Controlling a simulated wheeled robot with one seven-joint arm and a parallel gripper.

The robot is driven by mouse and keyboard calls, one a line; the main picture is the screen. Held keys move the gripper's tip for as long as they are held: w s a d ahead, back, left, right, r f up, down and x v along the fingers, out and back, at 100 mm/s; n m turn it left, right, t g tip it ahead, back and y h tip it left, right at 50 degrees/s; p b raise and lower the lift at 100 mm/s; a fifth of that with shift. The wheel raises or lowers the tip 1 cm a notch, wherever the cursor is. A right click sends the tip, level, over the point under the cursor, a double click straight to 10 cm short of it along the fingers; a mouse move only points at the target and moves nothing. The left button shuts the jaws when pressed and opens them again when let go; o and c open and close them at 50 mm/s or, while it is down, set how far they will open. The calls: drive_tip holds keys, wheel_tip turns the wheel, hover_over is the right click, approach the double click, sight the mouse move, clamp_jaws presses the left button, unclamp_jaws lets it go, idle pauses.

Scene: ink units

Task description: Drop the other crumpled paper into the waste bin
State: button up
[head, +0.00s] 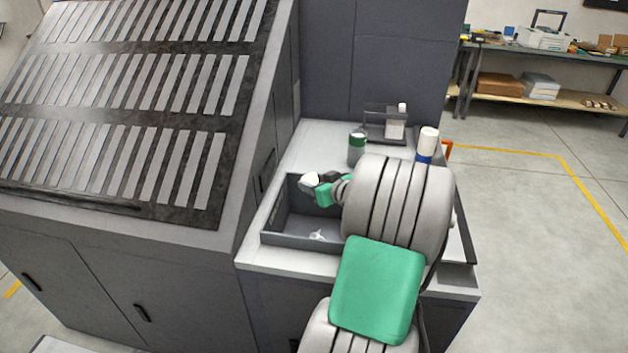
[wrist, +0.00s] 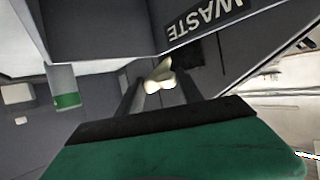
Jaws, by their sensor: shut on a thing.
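My gripper (head: 322,184) is shut on a crumpled white paper (head: 309,180) and holds it over the far left part of a dark grey open box (head: 277,240). In the wrist view the paper (wrist: 160,76) sits between the fingertips of my gripper (wrist: 160,88). A dark wall with a WASTE label (wrist: 208,18), seen upside down, is close beyond them. A small white crumpled piece (head: 317,234) lies on the floor of the box, near its front wall. My arm hides the right part of the box.
A green-and-white jar (head: 357,149), a small dark rack (head: 384,122) and a white bottle with a blue band (head: 427,146) stand behind the box on the light counter (head: 325,135). The large slatted cabinet (head: 120,120) rises at left.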

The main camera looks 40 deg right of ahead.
drive_tip(key=o, duration=1.4)
drive_tip(key=b+v, duration=0.1)
drive_tip(key=v, duration=0.6)
drive_tip(key=shift+s+r+b, duration=0.1)
drive_tip(key=shift+s+b, duration=0.25)
drive_tip(key=w+a+f+n+g+y, duration=0.1)
drive_tip(key=w+a+f+g+y, duration=0.1)
drive_tip(key=a, duration=0.8)
drive_tip(key=w+a+f+n+g+y, duration=0.1)
drive_tip(key=w+a+g, duration=0.15)
drive_tip(key=a, duration=0.75)
drive_tip(key=s+a+g, duration=0.1)
drive_tip(key=s+a, duration=0.3)
drive_tip(key=a, duration=0.1)
drive_tip(key=s+a+f+g, duration=0.1)
drive_tip(key=s+a+g, duration=0.1)
drive_tip(key=s+a, duration=0.3)
drive_tip(key=s+a+g+h, duration=0.1)
drive_tip(key=s+a+g, duration=0.1)
drive_tip(key=s+a, duration=0.2)
drive_tip(key=shift+s+a+f, duration=0.2)
drive_tip(key=shift+s+a, duration=0.1)
drive_tip(key=shift+a, duration=0.2)
